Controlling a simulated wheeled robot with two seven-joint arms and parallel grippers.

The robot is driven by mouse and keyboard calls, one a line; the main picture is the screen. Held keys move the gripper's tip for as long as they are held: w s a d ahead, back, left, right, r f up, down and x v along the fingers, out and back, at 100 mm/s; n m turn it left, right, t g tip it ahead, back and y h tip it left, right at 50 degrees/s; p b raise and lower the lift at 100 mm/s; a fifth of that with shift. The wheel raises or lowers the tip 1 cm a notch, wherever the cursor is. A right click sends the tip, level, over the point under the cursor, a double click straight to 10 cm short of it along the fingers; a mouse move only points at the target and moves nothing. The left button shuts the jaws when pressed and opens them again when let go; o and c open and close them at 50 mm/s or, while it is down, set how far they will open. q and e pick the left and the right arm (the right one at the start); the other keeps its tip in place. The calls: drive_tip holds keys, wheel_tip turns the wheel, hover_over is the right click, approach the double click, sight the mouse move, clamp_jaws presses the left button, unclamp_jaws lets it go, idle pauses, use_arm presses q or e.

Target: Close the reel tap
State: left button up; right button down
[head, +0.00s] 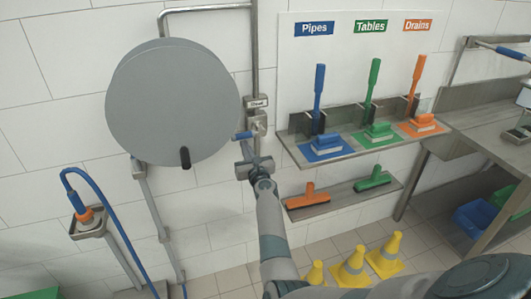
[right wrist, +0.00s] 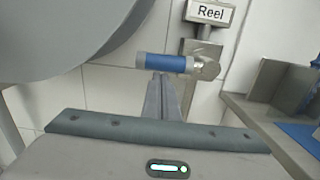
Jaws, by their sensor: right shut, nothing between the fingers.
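The reel tap has a blue lever handle (head: 243,135) on a metal valve body (head: 260,124), on the wall pipe right of the grey hose reel (head: 172,100). In the right wrist view the handle (right wrist: 165,63) lies level, pointing left from the metal valve (right wrist: 207,67), below a "Reel" label (right wrist: 210,14). My right gripper (head: 245,150) is shut and empty, just below the handle. Its fingertips also show in the right wrist view (right wrist: 162,77), at the handle's lower edge; I cannot tell whether they touch. My left gripper is not in view.
To the right, a wall shelf (head: 290,150) holds blue, green and orange brushes. Yellow cones (head: 350,268) stand on the floor. A blue hose (head: 105,215) hangs at the left. The reel disc is close to the gripper's left.

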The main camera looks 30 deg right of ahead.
idle(0.7)
